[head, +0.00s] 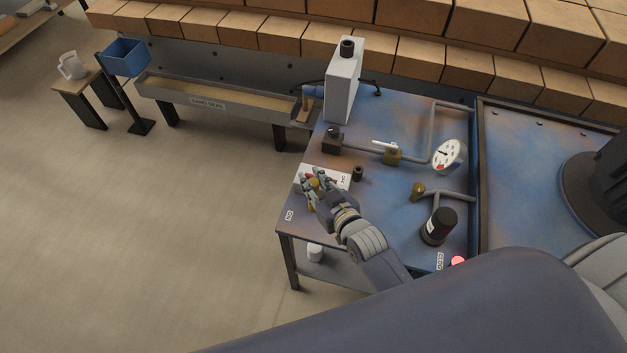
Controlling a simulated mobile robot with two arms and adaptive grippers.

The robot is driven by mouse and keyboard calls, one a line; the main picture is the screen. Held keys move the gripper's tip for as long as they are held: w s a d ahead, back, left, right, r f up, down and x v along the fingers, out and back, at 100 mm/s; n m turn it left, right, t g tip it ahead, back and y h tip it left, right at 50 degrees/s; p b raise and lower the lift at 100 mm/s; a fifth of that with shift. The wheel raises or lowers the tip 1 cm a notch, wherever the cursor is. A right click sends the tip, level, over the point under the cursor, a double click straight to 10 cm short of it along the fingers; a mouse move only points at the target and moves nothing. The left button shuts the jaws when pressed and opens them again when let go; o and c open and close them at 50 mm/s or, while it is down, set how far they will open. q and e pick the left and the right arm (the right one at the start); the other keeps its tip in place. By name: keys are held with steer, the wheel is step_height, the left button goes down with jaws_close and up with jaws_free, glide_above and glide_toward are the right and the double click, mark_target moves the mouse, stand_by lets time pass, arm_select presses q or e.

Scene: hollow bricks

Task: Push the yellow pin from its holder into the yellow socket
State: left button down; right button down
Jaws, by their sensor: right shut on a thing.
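My right gripper (315,184) is over the front left corner of the blue worktable (300,214), at a small white board (336,178). Its fingers are shut, and a small yellow piece (314,183), seemingly the yellow pin, shows between them. A bit of red shows just beyond the fingers. The fingers and wrist hide most of the board's left part, so I cannot make out the yellow socket or the holder. I cannot tell how far the pin sits in either. My left gripper is not in view.
A small black cylinder (357,174) stands close right of the board. Behind are a pipe with a valve (393,156), a dial gauge (449,155) and a tall grey box (344,82). A dark red-black cylinder (438,226) stands near my forearm.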

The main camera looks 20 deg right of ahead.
steer(key=shift+r, duration=0.1)
stand_by(0.4)
stand_by(0.5)
steer(key=shift+p, duration=0.8)
steer(key=shift+f+b, duration=1.85)
steer(key=shift+f, duration=0.8)
steer(key=c, duration=1.3)
jaws_free()
steer(key=v, duration=1.2)
